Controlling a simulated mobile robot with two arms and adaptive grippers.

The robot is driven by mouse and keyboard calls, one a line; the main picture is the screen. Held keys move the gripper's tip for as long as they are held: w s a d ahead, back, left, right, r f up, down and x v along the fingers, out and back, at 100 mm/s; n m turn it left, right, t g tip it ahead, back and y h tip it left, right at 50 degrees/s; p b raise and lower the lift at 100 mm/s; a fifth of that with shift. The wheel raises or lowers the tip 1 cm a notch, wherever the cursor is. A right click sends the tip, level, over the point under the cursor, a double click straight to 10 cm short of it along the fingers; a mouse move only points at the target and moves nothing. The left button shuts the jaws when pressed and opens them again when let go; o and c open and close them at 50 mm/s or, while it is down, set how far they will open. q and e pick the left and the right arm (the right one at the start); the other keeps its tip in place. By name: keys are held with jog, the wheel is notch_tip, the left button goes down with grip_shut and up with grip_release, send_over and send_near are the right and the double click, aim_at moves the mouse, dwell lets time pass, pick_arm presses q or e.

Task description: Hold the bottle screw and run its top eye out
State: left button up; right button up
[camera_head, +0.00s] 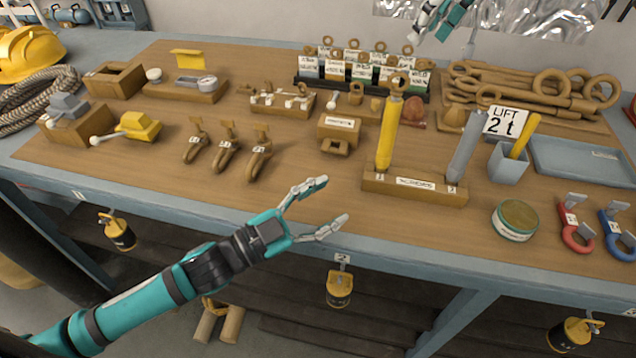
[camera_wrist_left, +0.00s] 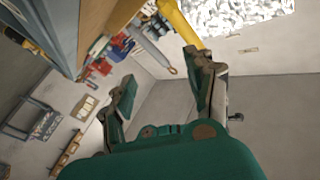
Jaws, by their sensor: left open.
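The bottle screw appears to be the tall yellow body (camera_head: 388,135) standing upright in a labelled wooden block (camera_head: 375,183), with a brown eye (camera_head: 398,82) at its top. A grey upright bar (camera_head: 464,146) stands in the same block to its right. My left gripper (camera_head: 334,201) is open and empty, in front of and left of the block, apart from it. In the left wrist view its fingers (camera_wrist_left: 165,88) are spread, with a yellow length (camera_wrist_left: 180,20), probably the bottle screw, beyond the right finger. My right gripper (camera_head: 432,28) is cut off at the top edge; its opening is unclear.
A labelled rack (camera_head: 350,92) stands behind. The table front near my left gripper is clear.

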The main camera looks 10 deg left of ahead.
aim_at(380, 150)
pick_arm(q)
jog(key=w+d+n, duration=0.2)
jog(key=w+d, duration=0.1)
jog(key=w, duration=0.2)
jog(key=w+d+n+y, duration=0.1)
jog(key=w+d+n, duration=0.1)
jog(key=w, duration=0.4)
jog(key=w+d+n+y, duration=0.1)
jog(key=w+d+n, duration=0.1)
jog(key=w+d, duration=0.2)
jog(key=shift+w+r, duration=0.25)
jog(key=shift+w, duration=0.8)
grip_shut()
jog(key=shift+f, duration=0.1)
